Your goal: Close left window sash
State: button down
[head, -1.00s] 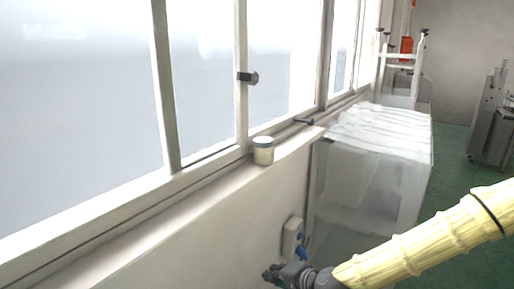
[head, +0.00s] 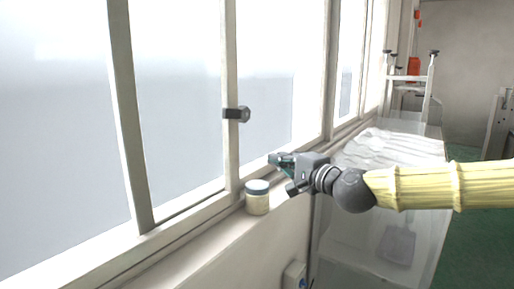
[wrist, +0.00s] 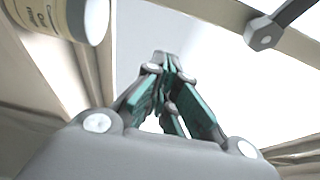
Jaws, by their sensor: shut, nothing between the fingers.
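The window fills the left of the head view, with a pale vertical sash bar (head: 133,120) at left and another upright (head: 231,60) to its right. A dark handle (head: 237,114) sits on that second upright. My gripper (head: 273,160) is shut and empty, above the sill, right of and lower than the handle. It points left toward the window, apart from the handle. In the wrist view my closed fingertips (wrist: 165,58) show against bright glass, with a dark handle-like part (wrist: 265,35) at upper right. I cannot tell which pane is the left sash.
A clear-sided case (head: 385,215) stands by the wall beneath my arm.

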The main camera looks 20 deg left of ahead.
aim_at(168, 180)
jog(key=w+a+p, duration=0.1)
jog(key=a+p, duration=0.1)
jog(key=a, duration=0.1)
jog(key=w+a+p, duration=0.1)
jog(key=a+p, duration=0.1)
jog(key=a, duration=0.1)
jog(key=w+a+p, duration=0.1)
jog(key=a, duration=0.2)
jog(key=shift+r+p, duration=0.35)
jog(key=shift+p, duration=0.05)
jog(key=shift+s+a+f, duration=0.1)
jog(key=shift+f, duration=0.05)
dwell(0.4)
jog(key=s+a+b, duration=0.2)
jog(key=s+a, duration=0.1)
jog(key=s, duration=0.5)
jog(key=s+a+b, duration=0.2)
jog(key=s, duration=0.6)
jog(key=s+a+b, duration=0.2)
jog(key=s+a, duration=0.1)
jog(key=s, duration=0.5)
jog(key=shift+a, duration=0.35)
jog(key=shift+s, duration=0.1)
